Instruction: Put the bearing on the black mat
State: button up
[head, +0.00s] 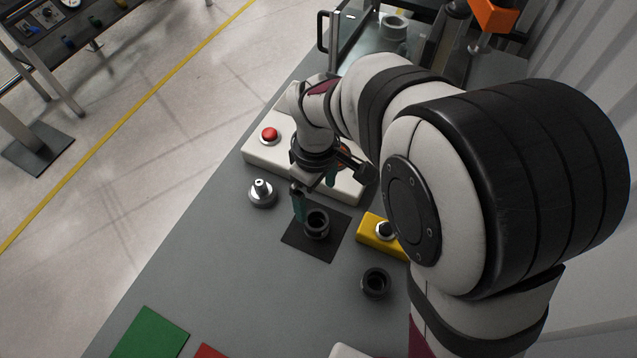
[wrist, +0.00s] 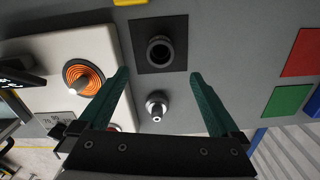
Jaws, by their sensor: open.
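A dark ring-shaped part (head: 317,222), which looks like the bearing, stands upright on the black mat (head: 303,241). In the wrist view the ring (wrist: 159,51) sits near the middle of the mat (wrist: 145,23), with nothing gripping it. A similar dark ring (head: 376,283) lies on the bare table to the right of the mat. My gripper (wrist: 158,76) is open and empty, its teal fingers apart just short of the mat in the wrist view. In the head view my arm partly hides the fingers.
A silver part with a short shaft (head: 262,193) stands left of the mat. A white base with a red button (head: 269,135) lies behind, partly hidden by my arm. A yellow block (head: 371,231) is right of the mat. Green (head: 149,333) and red mats lie in front.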

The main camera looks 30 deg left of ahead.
jog(key=s+d+r+m, duration=0.2)
jog(key=d+r+m, duration=0.6)
jog(key=d, duration=0.4)
jog(key=s+d+m+y, duration=0.1)
jog(key=s+d+m, duration=0.8)
jog(key=s+m, duration=0.2)
jog(key=m, duration=0.2)
jog(key=shift+s+d+r+m+y, duration=0.3)
jog(key=shift+s+r+y, duration=0.05)
jog(key=shift+r+y, duration=0.05)
